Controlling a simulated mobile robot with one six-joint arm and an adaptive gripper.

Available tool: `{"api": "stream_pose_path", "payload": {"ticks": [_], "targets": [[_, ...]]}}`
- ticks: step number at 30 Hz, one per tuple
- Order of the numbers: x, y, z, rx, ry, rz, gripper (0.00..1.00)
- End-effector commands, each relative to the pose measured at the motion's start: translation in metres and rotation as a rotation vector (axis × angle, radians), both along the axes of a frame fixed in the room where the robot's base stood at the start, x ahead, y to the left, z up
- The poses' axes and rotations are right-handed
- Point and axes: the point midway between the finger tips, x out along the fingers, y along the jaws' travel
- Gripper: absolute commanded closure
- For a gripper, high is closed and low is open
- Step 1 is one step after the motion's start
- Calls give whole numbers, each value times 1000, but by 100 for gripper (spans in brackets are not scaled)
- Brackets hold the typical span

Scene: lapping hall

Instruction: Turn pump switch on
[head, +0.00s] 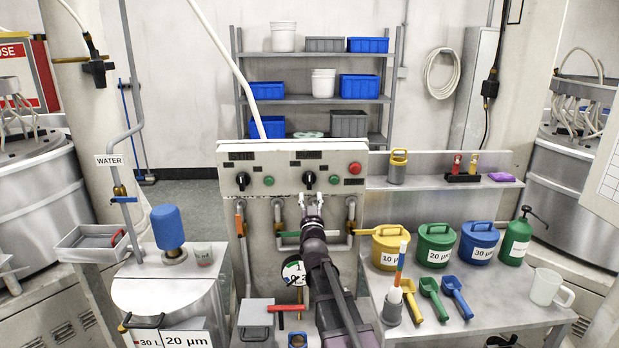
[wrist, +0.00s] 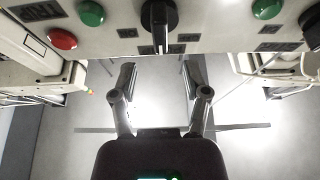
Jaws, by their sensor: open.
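A cream control panel (head: 290,158) carries two black rotary switches; their labels are too small to read, so I cannot tell which is the pump switch. The right switch (head: 308,179) is just above my gripper (head: 311,201) in the head view. In the wrist view this black switch (wrist: 160,25) is at the top centre, its handle in line with the picture's vertical. My gripper (wrist: 159,80) is open and empty there, its fingers apart and clear of the switch. The left switch (head: 242,179) also shows at the wrist view's right edge (wrist: 312,28).
Green buttons (head: 268,181) (head: 335,180) and a red button (head: 355,168) sit close to the switches. Pipes with valve handles (head: 352,228) run below the panel. A bench at right holds a yellow tub (head: 389,243) and other containers. A blue bottle (head: 168,227) stands at left.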

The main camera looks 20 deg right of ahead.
Motion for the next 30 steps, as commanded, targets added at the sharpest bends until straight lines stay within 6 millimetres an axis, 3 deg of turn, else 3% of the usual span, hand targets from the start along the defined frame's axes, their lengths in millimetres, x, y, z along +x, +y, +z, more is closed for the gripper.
{"api": "stream_pose_path", "payload": {"ticks": [3,13,30], "targets": [[21,-5,11,0,0,0,40],[59,-15,26,0,0,0,40],[69,-18,29,0,0,0,43]]}}
